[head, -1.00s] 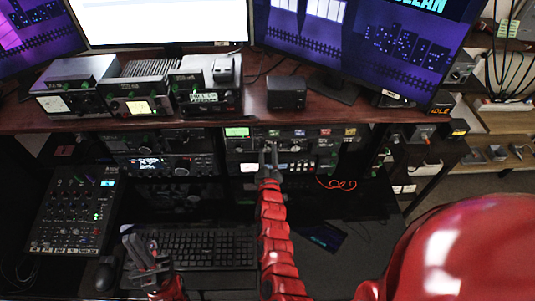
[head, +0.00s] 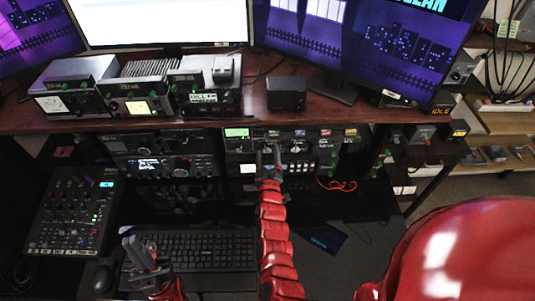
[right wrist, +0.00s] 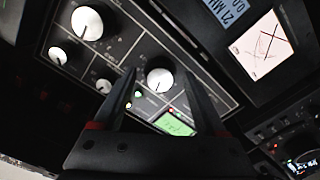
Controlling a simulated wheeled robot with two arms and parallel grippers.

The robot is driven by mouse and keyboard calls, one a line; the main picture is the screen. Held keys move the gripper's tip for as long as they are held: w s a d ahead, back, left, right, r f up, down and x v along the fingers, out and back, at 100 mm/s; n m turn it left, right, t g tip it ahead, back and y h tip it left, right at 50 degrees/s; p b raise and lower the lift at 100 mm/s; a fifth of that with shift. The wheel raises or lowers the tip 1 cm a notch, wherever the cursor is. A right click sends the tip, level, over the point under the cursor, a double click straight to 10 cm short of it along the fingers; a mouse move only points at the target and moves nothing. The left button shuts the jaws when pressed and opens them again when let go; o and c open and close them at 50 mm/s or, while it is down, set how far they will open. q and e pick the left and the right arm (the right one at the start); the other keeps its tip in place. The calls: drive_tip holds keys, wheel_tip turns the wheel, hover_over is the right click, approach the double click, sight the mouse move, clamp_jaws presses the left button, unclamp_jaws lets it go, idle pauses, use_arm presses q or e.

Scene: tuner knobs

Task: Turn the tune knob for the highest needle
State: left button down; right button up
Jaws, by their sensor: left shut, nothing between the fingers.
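My right gripper (head: 269,152) reaches to the radio panel under the desk shelf in the head view. In the right wrist view its two dark fingers (right wrist: 158,72) are apart, one on each side of a white round knob (right wrist: 160,79). I see no clear contact with the knob, and its label is not readable. A white meter (right wrist: 262,46) with crossed dark needles shows at upper right there. A small green display (right wrist: 176,122) is lit between the fingers. My left gripper (head: 141,248) is shut and empty in front of the keyboard's left end.
Other white knobs (right wrist: 87,23) share the panel. A keyboard (head: 205,249) lies in front, with a mixer (head: 70,215) and a mouse (head: 104,276) at left. More radios (head: 135,98) and a black speaker box (head: 287,92) stand on the shelf above.

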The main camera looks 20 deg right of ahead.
drive_tip(key=shift+s, duration=0.1)
drive_tip(key=shift+s+a+f, duration=0.1)
drive_tip(key=shift+s, duration=0.15)
drive_tip(key=b+v, duration=0.3)
drive_tip(key=v, duration=1.3)
drive_tip(key=shift+s+b, duration=0.35)
drive_tip(key=shift+a, duration=0.1)
